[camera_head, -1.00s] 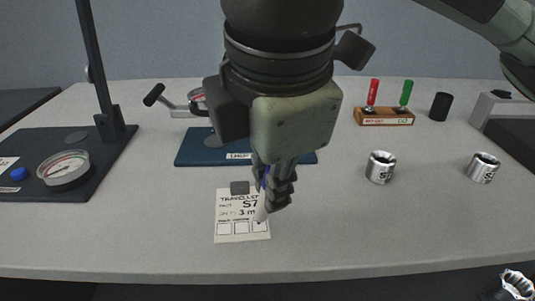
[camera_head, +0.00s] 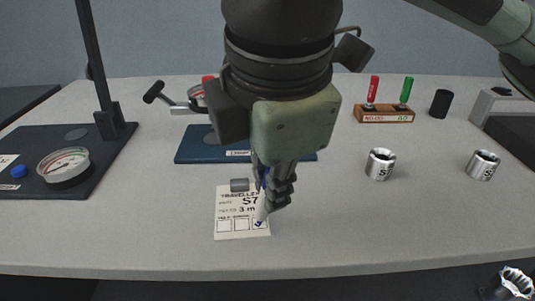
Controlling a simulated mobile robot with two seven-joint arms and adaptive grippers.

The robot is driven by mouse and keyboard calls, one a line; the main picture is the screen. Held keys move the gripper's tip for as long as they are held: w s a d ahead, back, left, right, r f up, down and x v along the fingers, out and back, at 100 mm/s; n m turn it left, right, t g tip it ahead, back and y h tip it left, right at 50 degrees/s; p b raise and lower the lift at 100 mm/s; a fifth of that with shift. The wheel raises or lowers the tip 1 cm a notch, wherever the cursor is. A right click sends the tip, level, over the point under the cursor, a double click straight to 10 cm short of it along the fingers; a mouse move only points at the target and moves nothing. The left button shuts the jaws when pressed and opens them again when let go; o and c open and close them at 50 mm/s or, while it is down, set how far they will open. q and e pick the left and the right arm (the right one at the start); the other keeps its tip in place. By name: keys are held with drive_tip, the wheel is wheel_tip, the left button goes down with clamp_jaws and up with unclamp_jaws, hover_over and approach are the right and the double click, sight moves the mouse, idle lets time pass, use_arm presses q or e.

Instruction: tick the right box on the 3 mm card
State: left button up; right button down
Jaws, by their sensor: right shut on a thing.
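The paper traveller card (camera_head: 228,210) lies flat near the table's front edge, printed "S7" and "3 m", with a row of three boxes along its bottom. My right gripper (camera_head: 268,186) is shut on a pen (camera_head: 261,212) with a white lower end and a bit of blue showing between the fingers. The pen points down at the right box (camera_head: 260,224), where a small blue mark shows. Its tip is at or just above the paper; I cannot tell which. The gripper hides the card's upper right. My left gripper is not in view.
A small grey piece (camera_head: 239,185) shows at the card's top edge. Behind stand a blue fixture (camera_head: 195,150) and a wooden holder (camera_head: 385,116) with red and green pens. Two metal housings (camera_head: 381,164) (camera_head: 483,165) stand right. A dial gauge stand (camera_head: 95,180) is left.

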drive_tip(key=shift+f, duration=0.1)
idle(1.3)
drive_tip(key=shift+p, duration=0.35)
wheel_tip(320, 180, up, 3)
drive_tip(key=shift+f+p, duration=0.15)
drive_tip(key=shift+p, duration=1.1)
drive_tip(key=shift+r, duration=2.2)
